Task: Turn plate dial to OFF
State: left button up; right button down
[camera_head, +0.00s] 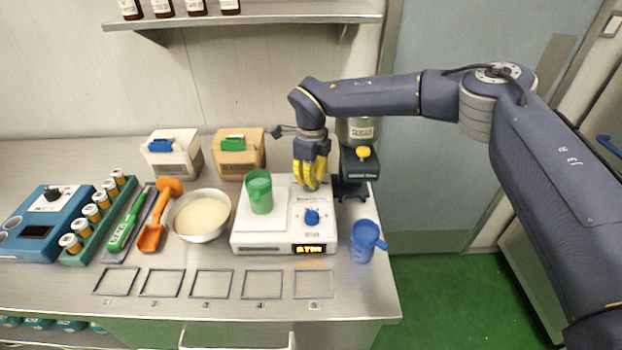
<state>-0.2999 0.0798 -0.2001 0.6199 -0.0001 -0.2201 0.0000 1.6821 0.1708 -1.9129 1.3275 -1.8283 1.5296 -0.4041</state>
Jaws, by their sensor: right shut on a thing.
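The white hot plate (245,235) stands on the steel bench, with a lit amber display (310,249) whose text I cannot read surely. My right gripper (311,186) has yellow fingers pointing down at the back right of its top. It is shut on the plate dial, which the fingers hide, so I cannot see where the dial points. A blue knob (312,217) sits in front of the fingers, clear of them. A green beaker (259,195) stands on the left part of the hot plate. My left gripper is out of view.
A dark stand with a yellow knob (363,153) is close to the right of my gripper. A blue jug (364,242) stands at the bench's right end. A bowl of pale contents (203,219) is left of the hot plate. Several empty frames (263,284) lie along the front.

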jog(key=shift+s+f+n, duration=0.2)
jog(key=shift+f+n, duration=0.1)
jog(key=shift+n, duration=0.6)
jog(key=c, duration=0.9)
grip_release()
jog(key=shift+w+r, duration=0.15)
jog(key=shift+r, duration=0.1)
notch_tip(320, 180, up, 12)
jog(key=shift+f, duration=0.1)
